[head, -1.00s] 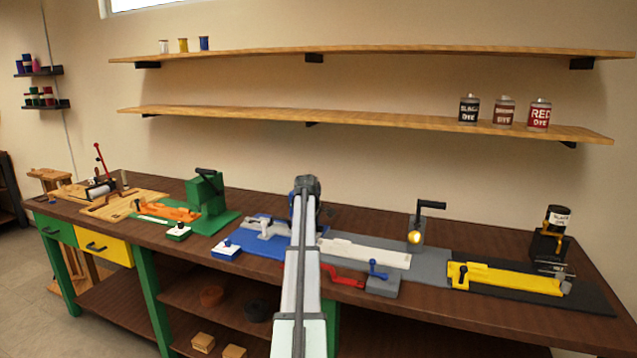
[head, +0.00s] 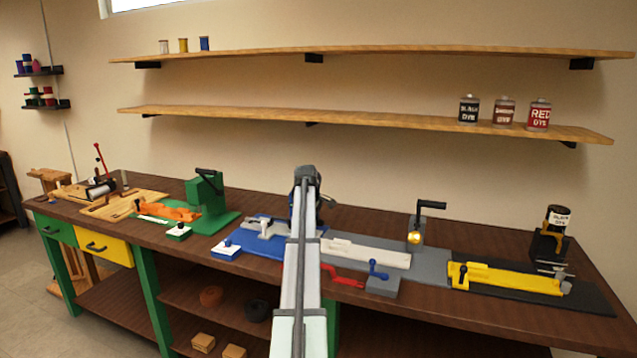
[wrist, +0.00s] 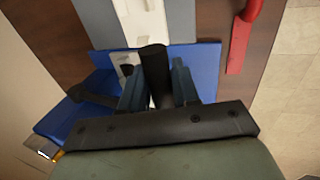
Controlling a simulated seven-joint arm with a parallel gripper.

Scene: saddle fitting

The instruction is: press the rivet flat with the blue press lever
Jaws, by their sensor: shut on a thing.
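My gripper (wrist: 156,78) is shut on a dark cylindrical grip, the handle of the press lever (wrist: 153,60), which stands between the two blue-grey fingers in the wrist view. The blue press base (wrist: 205,62) lies beneath and beside it. A pale strap (wrist: 146,22) runs toward the handle from the top of the wrist view. In the head view my arm covers most of the press and the gripper; the blue base (head: 235,243) shows to the left of the arm. I cannot make out the rivet.
A red lever (head: 343,278) and a grey block with a blue crank (head: 380,283) sit to the right of the arm. The red lever also shows in the wrist view (wrist: 238,45). A green press (head: 205,195) stands left, a yellow fixture (head: 505,278) right.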

